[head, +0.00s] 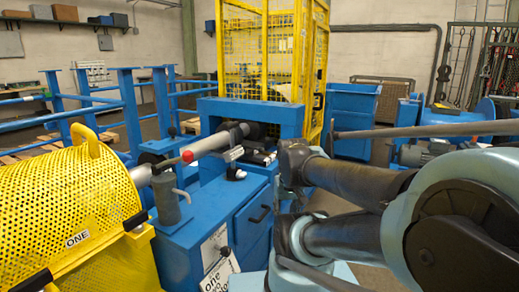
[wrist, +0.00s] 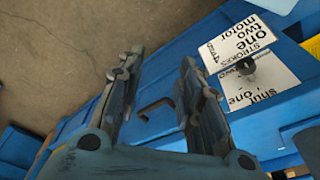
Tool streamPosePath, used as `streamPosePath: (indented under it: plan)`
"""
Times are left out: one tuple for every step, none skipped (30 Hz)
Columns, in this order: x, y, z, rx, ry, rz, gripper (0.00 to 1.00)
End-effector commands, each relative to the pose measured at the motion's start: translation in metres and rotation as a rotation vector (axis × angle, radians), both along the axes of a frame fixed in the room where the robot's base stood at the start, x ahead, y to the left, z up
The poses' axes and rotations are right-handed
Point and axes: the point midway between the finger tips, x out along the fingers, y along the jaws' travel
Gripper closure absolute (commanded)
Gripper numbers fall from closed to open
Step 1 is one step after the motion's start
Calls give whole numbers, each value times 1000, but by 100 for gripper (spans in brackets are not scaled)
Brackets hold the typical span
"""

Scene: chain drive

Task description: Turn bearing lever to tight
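In the head view, a lever with a red tip (head: 187,156) stands beside the grey cylinder (head: 166,195) on the blue cabinet. I cannot tell for sure whether it is the bearing lever; no tight mark is readable. A dark knob (head: 225,251) sits at the sign on the cabinet front, and it also shows in the wrist view (wrist: 246,66). My gripper (wrist: 160,62) has its two fingers apart with nothing between them. It is above the floor beside the cabinet front, apart from the levers. The fingers are hard to make out in the head view.
The blue cabinet (head: 248,190) has a dark door handle (head: 259,214). A perforated yellow guard (head: 75,205) stands at the left. A yellow mesh cage (head: 258,50) is behind. Bare concrete floor (wrist: 55,55) shows beside the cabinet. A printed sign (wrist: 250,65) is on the cabinet.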

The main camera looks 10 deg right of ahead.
Motion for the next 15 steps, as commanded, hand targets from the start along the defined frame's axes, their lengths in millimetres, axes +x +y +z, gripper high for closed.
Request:
streamPosePath:
  plan:
    - [0,0,0,0,0,0,67]
    - [0,0,0,0,0,0,67]
    - [0,0,0,0,0,0,67]
    - [0,0,0,0,0,0,67]
    - [0,0,0,0,0,0,62]
    - [0,0,0,0,0,0,53]
    - [-5,0,4,0,-8,1,51]
    - [-7,0,7,-1,-10,2,51]
    - [-5,0,10,-2,-11,4,51]
    - [-3,0,14,-3,-10,6,51]
    - [1,0,18,-5,-8,7,51]
    - [7,-1,25,-7,-6,12,51]
    - [12,-1,31,-10,-4,16,51]
    - [18,-1,38,-13,-3,23,51]
    - [27,-1,49,-17,0,29,51]
